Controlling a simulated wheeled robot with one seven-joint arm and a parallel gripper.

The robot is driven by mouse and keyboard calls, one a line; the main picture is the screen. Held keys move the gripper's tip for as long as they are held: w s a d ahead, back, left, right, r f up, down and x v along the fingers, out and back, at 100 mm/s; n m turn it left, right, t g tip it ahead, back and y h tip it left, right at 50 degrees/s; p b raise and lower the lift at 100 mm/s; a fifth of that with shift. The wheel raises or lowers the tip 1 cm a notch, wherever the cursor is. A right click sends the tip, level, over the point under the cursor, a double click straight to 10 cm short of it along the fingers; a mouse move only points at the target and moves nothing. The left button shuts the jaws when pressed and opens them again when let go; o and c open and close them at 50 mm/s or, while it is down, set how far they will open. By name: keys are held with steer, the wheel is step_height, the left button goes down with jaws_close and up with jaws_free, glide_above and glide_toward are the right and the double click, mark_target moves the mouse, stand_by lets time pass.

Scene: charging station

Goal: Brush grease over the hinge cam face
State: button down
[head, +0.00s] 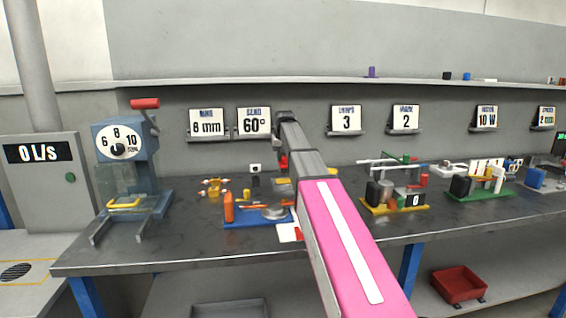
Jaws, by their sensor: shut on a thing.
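My arm reaches over the bench, and my gripper (283,152) is small and partly hidden at its far end. It appears shut on a small red thing (283,163), above the back of the bench. I cannot tell whether this is a brush. Below and to the left is a blue tray (236,222) with an orange block (228,207), orange sticks and a round grey metal part (274,212). A yellow piece with red-tipped ends (213,188) lies behind the tray. I cannot make out the hinge cam face or any grease.
A blue press-like machine (123,150) with a dial and red handle stands at left. A yellow-based fixture (392,209) and a green-based one (492,191) stand right of my arm. Number signs line the back wall. Bare bench (190,240) shows at the front left.

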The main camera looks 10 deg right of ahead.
steer(key=shift+w+v, duration=0.2)
steer(key=shift+v, duration=0.7)
steer(key=shift+r, duration=0.2)
steer(key=shift+w+v, duration=0.15)
steer(key=shift+v, duration=0.5)
steer(key=shift+w+v, duration=0.15)
steer(key=shift+v, duration=0.55)
